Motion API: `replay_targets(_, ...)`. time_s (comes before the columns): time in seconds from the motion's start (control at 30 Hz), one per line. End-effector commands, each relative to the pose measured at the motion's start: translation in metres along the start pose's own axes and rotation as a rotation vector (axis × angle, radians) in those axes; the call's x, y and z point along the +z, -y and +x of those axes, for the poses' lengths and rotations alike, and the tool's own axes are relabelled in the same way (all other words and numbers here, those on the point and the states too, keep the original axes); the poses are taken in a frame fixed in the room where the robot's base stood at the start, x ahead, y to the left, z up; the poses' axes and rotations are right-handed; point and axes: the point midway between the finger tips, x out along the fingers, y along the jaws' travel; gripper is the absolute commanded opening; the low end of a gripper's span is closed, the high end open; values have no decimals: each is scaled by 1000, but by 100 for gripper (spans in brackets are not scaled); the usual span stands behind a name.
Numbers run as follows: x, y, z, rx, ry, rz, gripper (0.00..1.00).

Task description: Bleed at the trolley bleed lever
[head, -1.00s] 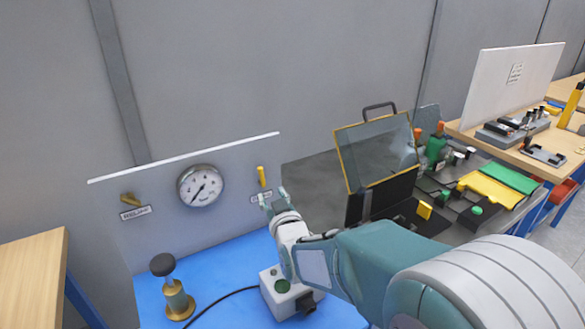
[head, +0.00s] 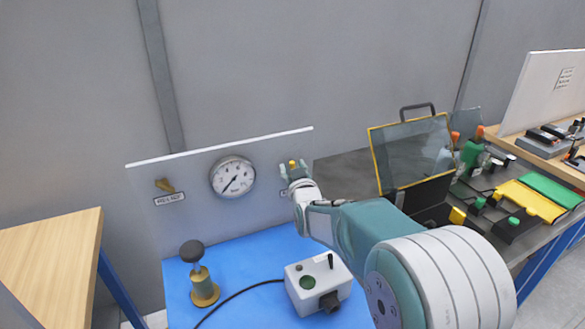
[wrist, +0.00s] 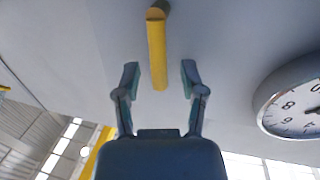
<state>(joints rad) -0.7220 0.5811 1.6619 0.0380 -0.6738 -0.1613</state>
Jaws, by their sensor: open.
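A yellow lever (head: 292,163) stands at the right end of the grey upright panel (head: 215,195). In the head view my gripper (head: 294,172) overlaps it and hides its lower part and most of its label. In the wrist view the lever (wrist: 157,50) points between the two fingers of my gripper (wrist: 160,80). The fingers are open, one on each side, with visible gaps to the lever. A second, brass-coloured lever (head: 164,186) with a label below it is at the panel's left. I cannot read the labels clearly.
A round gauge (head: 233,177) sits between the levers; it also shows in the wrist view (wrist: 293,98). A black-topped brass post (head: 203,285) and a white box (head: 318,283) with a cable stand on the blue surface (head: 245,261). A yellow-framed clear screen (head: 412,153) is to the right.

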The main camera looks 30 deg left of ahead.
Motion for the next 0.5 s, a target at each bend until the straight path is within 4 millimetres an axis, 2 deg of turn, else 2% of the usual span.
replay_targets(0.27, 0, 0, 2, 0, 0, 0, 53)
replay_targets(0.3, 0, 0, 2, 0, 0, 0, 49)
replay_targets(0.37, 0, 0, 2, 0, 0, 0, 22)
replay_targets(0.4, 0, 0, 2, 0, 0, 0, 4)
replay_targets(0.43, 0, 0, 2, 0, 0, 0, 0)
replay_targets(0.5, 0, 0, 2, 0, 0, 0, 0)
